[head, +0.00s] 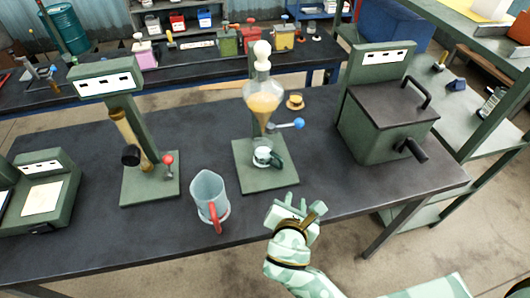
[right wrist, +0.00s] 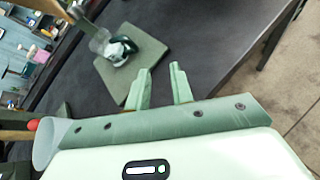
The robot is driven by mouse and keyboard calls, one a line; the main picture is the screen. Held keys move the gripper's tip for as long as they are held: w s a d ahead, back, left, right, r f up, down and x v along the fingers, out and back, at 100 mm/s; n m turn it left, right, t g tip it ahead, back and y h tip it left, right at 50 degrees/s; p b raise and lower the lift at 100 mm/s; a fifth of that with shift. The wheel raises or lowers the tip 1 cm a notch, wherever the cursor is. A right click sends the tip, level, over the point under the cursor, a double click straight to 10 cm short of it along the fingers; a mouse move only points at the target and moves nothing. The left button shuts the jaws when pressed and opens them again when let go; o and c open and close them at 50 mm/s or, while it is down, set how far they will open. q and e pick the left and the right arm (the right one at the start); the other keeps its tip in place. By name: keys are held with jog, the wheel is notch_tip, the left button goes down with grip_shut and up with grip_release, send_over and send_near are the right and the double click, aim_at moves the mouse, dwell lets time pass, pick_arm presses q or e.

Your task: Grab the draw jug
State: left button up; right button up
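A clear jug with a red handle (head: 209,194) stands upright near the table's front edge, its handle facing me. A small glass vessel with a dark green handle (head: 265,157) stands on the green base under the amber-filled funnel (head: 263,101); it also shows in the right wrist view (right wrist: 119,49). I cannot tell by label which is the draw jug. My right gripper (head: 300,203) is open and empty at the front edge, right of the red-handled jug. Its two fingers (right wrist: 160,87) stand apart in the right wrist view. My left gripper is out of view.
A green stand with a tube (head: 131,140) is left, a green box with a crank (head: 388,120) right. A blue-knobbed valve lever (head: 299,123) sticks out right of the funnel. The dark table (head: 330,185) is clear in front of the box.

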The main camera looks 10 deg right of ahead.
jog(key=w+a+n+t, duration=0.2)
jog(key=w+a+n, duration=0.1)
jog(key=a+n, duration=0.15)
jog(key=b, duration=0.2)
send_near(281, 166)
jog(key=x, duration=0.5)
jog(key=shift+d, duration=0.25)
jog(key=shift+g, duration=0.3)
jog(key=x, duration=0.2)
jog(key=b+x, duration=0.1)
jog(key=x, duration=0.2)
jog(key=shift+w+a, duration=0.1)
jog(key=shift+w, duration=0.3)
grip_shut()
